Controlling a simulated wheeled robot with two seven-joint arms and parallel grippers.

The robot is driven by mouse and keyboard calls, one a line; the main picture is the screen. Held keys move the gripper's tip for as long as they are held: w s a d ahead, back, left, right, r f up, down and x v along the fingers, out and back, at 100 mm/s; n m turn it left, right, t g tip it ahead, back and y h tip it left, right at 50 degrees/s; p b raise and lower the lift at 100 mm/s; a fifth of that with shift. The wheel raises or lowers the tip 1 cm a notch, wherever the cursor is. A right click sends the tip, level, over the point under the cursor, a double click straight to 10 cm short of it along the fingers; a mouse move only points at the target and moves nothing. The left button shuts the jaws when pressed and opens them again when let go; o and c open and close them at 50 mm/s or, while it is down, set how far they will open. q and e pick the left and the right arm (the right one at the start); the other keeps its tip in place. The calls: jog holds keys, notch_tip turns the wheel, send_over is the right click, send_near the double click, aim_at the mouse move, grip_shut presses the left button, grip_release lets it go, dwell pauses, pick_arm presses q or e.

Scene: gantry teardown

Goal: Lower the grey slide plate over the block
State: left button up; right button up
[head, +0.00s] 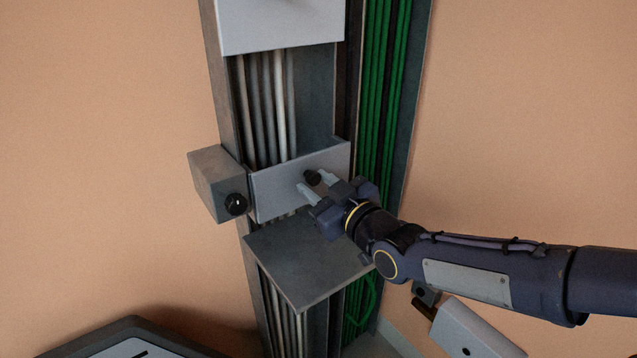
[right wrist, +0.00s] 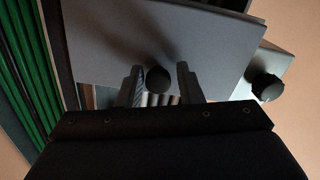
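A light grey plate (head: 283,185) stands upright across the column's rods, with a black knob (head: 313,176) on its face. The plate and its knob (right wrist: 158,79) also show in the right wrist view. My right gripper (head: 307,181) is open, with one finger on each side of the knob and small gaps visible between. A grey box-shaped block (head: 213,178) with its own black knob (head: 235,204) sits at the plate's left side. The frames do not settle whether it is the task's block. My left gripper is out of view.
Another light grey plate (head: 280,28) sits higher on the column. A flat grey shelf (head: 310,262) juts out below the middle plate. Green cables (head: 382,85) run down the right side. A pale box-like part (head: 468,333) is below my right arm.

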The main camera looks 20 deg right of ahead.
jog(key=shift+o, duration=1.1)
jog(key=shift+r, duration=0.15)
jog(key=v, duration=0.8)
jog(key=shift+w, duration=0.1)
